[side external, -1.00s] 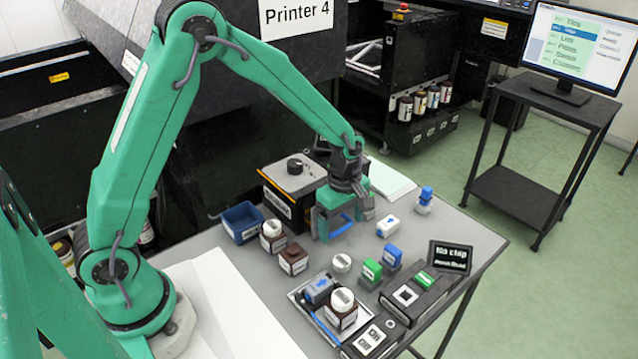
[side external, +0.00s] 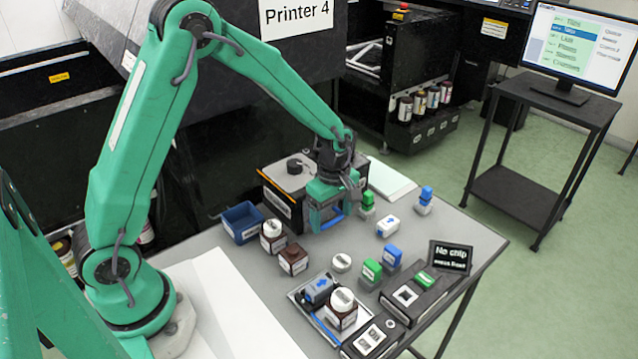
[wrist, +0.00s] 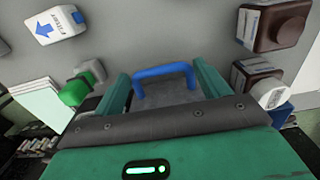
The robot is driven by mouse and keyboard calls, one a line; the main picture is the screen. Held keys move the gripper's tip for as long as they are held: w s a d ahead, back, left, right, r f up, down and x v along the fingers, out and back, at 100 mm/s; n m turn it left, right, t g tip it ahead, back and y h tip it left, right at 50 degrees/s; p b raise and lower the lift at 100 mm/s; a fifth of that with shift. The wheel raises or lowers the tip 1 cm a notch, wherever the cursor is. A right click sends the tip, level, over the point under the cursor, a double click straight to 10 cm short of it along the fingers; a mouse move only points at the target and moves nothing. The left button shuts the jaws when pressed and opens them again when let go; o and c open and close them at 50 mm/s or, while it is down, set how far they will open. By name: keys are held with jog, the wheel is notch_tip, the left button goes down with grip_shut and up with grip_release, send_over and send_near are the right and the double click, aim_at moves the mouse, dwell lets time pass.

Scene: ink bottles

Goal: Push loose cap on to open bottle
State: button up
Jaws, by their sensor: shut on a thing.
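My gripper (side external: 327,221) is low over the table beside the black box and is shut on a blue-handled thing. Its blue handle (wrist: 165,70) lies between the two green fingers in the wrist view; its body is mostly hidden. A loose white round cap (side external: 342,263) lies on the table, in front of my gripper and apart from it. A brown bottle without a white cap (side external: 293,260) stands to the left of the cap; it also shows at the top right of the wrist view (wrist: 275,24). A brown bottle with a white cap (side external: 272,237) stands behind it.
A blue bin (side external: 242,222) is at the left. A tray (side external: 303,312) at the front holds another white-capped bottle (side external: 341,309) and a blue-topped block (side external: 319,290). Green and blue stamps (side external: 372,270) and a white block (side external: 388,226) stand to the right.

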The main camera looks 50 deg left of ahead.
jog(key=o, duration=1.1)
jog(key=shift+w+a, duration=0.1)
jog(key=shift+a, duration=0.1)
notch_tip(320, 180, up, 8)
jog(key=s+r+m+t, duration=0.2)
jog(key=s+r+m, duration=0.5)
jog(key=s+m, duration=0.2)
jog(key=s+a+r+m+t, duration=0.1)
jog(key=s+r+m+t, duration=0.2)
jog(key=s+r+m, duration=0.3)
jog(key=s+m, duration=0.3)
jog(key=s, duration=0.3)
jog(key=shift+a+r+t, duration=0.3)
jog(key=shift+r, duration=0.05)
